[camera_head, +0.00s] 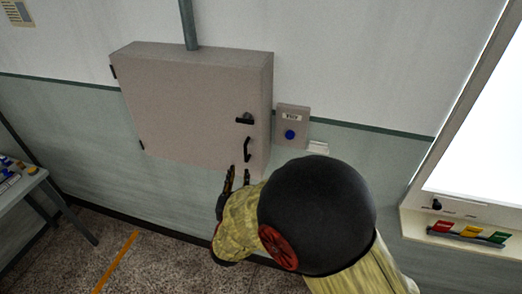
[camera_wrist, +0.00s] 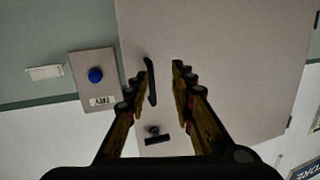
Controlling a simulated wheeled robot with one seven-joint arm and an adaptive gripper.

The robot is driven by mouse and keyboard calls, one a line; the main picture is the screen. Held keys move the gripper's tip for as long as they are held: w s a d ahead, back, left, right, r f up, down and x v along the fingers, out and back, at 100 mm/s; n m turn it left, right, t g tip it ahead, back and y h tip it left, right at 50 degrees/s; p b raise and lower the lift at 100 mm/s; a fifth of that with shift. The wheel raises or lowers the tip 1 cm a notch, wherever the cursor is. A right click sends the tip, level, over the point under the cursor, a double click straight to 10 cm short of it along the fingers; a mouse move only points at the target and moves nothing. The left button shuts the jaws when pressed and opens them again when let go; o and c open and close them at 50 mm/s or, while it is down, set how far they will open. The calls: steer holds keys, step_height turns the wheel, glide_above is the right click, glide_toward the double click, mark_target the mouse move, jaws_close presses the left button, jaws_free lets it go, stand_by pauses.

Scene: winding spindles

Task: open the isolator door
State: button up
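The isolator is a grey wall cabinet with its door (camera_head: 185,105) closed; hinges show on its left edge in the head view. Near the door's right edge are a black knob (camera_head: 245,119) and, below it, a black upright handle (camera_head: 247,149). In the wrist view the picture is turned over: the handle (camera_wrist: 151,82) is beside the left finger and the knob (camera_wrist: 154,135) is nearer the palm. My gripper (camera_head: 238,173) is open, its fingers just below the handle in the head view. I cannot tell whether a finger touches the handle.
A small box with a blue button (camera_head: 290,134) is on the wall right of the cabinet; it also shows in the wrist view (camera_wrist: 95,75). A table (camera_head: 24,186) stands at the left. A bright panel with a ledge (camera_head: 459,215) is at the right. The floor below the cabinet looks clear.

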mark_target(245, 153)
steer(key=shift+t+h, duration=0.5)
steer(key=shift+t, duration=0.1)
steer(key=w+r, duration=0.1)
steer(key=w, duration=0.1)
steer(key=w+d+r, duration=0.1)
steer(key=w, duration=0.2)
steer(key=w+d+r+p, duration=0.1)
steer(key=w, duration=0.1)
steer(key=shift+w+d+r, duration=0.25)
steer(key=shift+w, duration=0.15)
jaws_close()
